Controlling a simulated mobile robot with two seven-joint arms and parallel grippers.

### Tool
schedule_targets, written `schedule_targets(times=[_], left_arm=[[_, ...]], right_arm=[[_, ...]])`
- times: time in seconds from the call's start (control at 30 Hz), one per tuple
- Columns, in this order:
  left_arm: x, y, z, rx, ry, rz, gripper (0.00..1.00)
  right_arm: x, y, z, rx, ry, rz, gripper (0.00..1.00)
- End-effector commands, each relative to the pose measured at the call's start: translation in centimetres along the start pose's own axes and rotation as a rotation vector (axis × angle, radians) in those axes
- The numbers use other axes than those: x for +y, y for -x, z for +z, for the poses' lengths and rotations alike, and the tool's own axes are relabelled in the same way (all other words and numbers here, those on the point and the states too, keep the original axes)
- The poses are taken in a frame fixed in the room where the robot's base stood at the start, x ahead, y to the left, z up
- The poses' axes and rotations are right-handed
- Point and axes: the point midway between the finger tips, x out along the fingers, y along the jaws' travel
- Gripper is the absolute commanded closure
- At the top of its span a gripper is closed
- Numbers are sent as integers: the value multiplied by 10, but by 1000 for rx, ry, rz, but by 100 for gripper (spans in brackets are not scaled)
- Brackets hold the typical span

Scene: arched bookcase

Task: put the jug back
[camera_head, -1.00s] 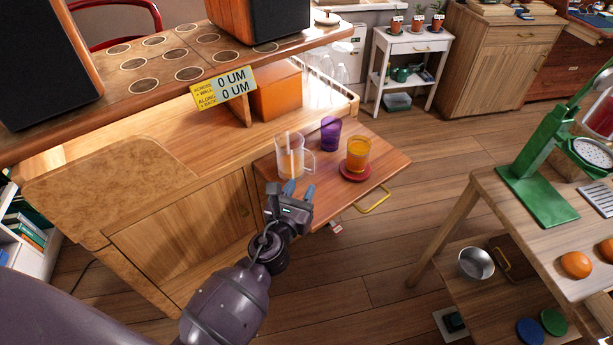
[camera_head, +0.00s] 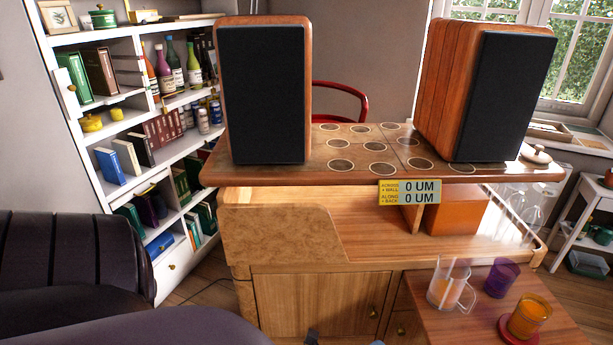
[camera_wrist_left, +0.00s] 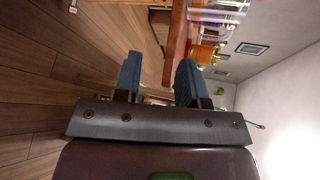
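The clear glass jug (camera_head: 448,290) stands upright on the pull-out wooden board (camera_head: 475,325) at the lower right of the head view. Glassware shows at the top of the wrist view, but which piece is the jug is unclear. My right gripper is not in view.
A purple cup (camera_head: 502,279) and an orange glass (camera_head: 529,316) on a red coaster stand right of the jug. Two speakers (camera_head: 263,92) stand on the cabinet top (camera_head: 340,170). A white bookcase (camera_head: 110,150) holds books, bottles and pots at the left.

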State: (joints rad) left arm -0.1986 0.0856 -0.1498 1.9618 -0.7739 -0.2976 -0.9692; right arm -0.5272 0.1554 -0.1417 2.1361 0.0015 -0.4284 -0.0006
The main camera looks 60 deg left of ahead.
Motion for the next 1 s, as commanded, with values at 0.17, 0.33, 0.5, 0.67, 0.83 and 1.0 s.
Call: schedule_targets(times=[0.17,0.33,0.5,0.67,0.83,1.0], left_arm=[[40,48,13,-7,613,157,62],[66,92,18,-61,1153,294,62],[78,120,18,-119,1504,382,62],[81,129,17,-144,1625,412,62],[81,129,17,-145,1633,413,62],[78,129,18,-142,1631,408,62]], right_arm=[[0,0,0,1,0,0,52],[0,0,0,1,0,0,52],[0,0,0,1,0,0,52],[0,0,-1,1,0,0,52],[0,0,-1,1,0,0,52],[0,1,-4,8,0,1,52]])
